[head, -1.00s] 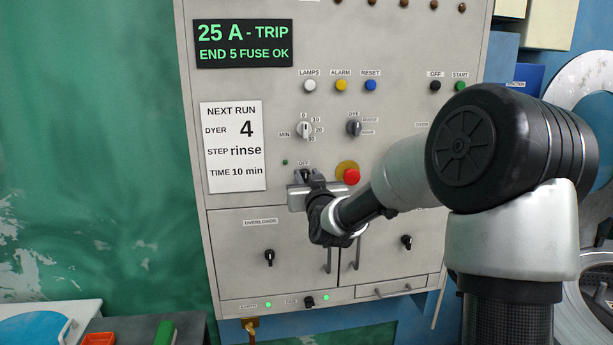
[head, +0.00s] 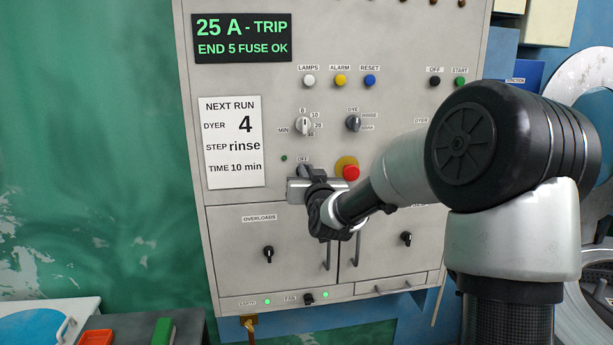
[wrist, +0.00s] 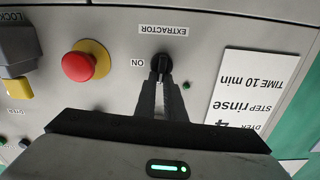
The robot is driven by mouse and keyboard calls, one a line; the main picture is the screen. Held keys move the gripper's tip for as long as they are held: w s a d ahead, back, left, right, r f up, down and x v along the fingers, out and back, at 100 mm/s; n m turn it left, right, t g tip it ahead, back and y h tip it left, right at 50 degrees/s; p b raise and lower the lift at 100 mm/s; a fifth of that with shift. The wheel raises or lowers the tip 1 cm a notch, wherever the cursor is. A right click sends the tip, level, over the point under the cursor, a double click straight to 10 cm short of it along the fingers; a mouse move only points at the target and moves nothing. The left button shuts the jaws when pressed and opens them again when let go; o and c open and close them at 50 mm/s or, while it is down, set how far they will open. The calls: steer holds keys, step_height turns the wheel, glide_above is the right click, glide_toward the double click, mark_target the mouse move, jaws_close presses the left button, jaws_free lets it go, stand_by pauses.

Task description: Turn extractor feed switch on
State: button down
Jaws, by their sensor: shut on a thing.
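The extractor switch is a small black rotary knob on the grey panel. It shows in the wrist view (wrist: 161,63), upside down, beside an ON label and an EXTRACTOR label. My gripper (wrist: 160,84) is shut on the knob, with its two dark fingers close together at it. In the head view my gripper (head: 304,175) is at the panel just below the OFF label, and it mostly hides the knob. I cannot tell exactly which way the knob points.
A red emergency button (head: 351,173) on a yellow base sits close right of my gripper. Above are a timer knob (head: 303,125) and a dye selector (head: 353,123). A white run card (head: 233,143) is on the left. Cabinet doors with handles are below.

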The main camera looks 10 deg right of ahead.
steer(key=shift+d+f+m+b, duration=0.3)
steer(key=shift+m+b, duration=2)
steer(key=shift+m, duration=0.5)
steer(key=shift+d+f+m+b, duration=0.3)
steer(key=shift+m+b, duration=2)
steer(key=shift+m, duration=0.5)
steer(key=shift+d+f+m+b, duration=0.2)
steer(key=shift+f+m+b, duration=0.1)
steer(key=shift+m+b, duration=2.25)
steer(key=shift+m, duration=0.45)
steer(key=c, duration=1.8)
jaws_free()
steer(key=shift+c, duration=0.2)
